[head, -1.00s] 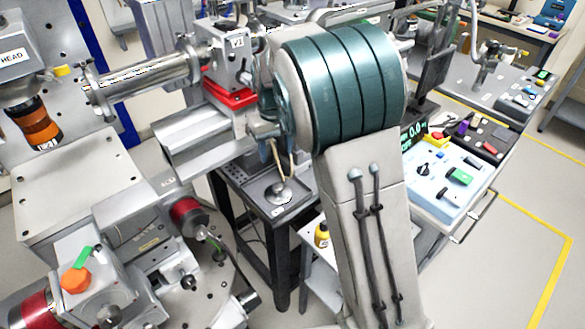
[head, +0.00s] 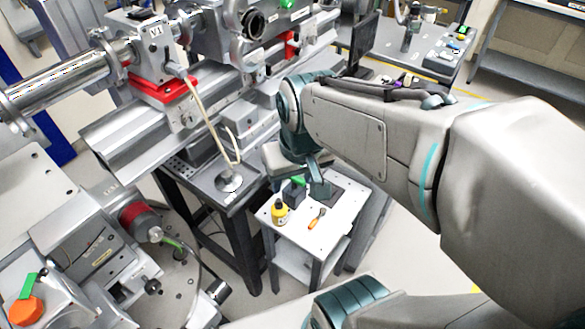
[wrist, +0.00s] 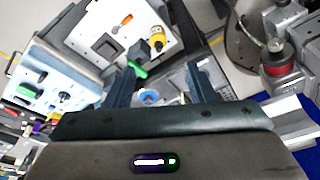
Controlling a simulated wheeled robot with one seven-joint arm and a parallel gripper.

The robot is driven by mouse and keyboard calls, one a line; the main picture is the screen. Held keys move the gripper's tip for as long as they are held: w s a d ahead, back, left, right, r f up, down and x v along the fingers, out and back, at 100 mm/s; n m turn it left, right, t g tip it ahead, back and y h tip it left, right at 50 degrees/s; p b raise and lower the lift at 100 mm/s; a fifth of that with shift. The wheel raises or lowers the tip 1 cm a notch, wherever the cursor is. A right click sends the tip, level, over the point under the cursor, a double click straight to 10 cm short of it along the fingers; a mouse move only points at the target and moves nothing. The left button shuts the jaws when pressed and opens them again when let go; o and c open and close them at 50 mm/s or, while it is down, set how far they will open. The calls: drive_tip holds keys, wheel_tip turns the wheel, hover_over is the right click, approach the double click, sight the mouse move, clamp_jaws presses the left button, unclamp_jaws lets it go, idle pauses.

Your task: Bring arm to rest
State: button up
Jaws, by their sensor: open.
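My arm reaches in from the right of the head view, its forearm running left and its wrist bent down. My gripper (head: 305,170) is above the small white cart (head: 262,217), partly hidden by its own housing. In the wrist view, my gripper (wrist: 163,85) shows two dark fingers spread apart with nothing held between them. A grey surface and a blue round part (wrist: 150,98) show behind the gap, apart from the fingers.
The cart carries a yellow bottle (head: 279,213), an orange-handled tool (head: 317,219), a dark block (head: 293,193) and a green piece (head: 300,180). Beamline equipment with a red mount (head: 160,88) stands left. A light-blue control panel (wrist: 60,75) shows in the wrist view.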

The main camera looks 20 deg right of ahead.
drive_tip(key=shift+s+d+f, duration=0.2)
drive_tip(key=shift+s, duration=0.35)
drive_tip(key=shift+s+d+f, duration=0.15)
drive_tip(key=shift+s, duration=0.35)
idle(0.5)
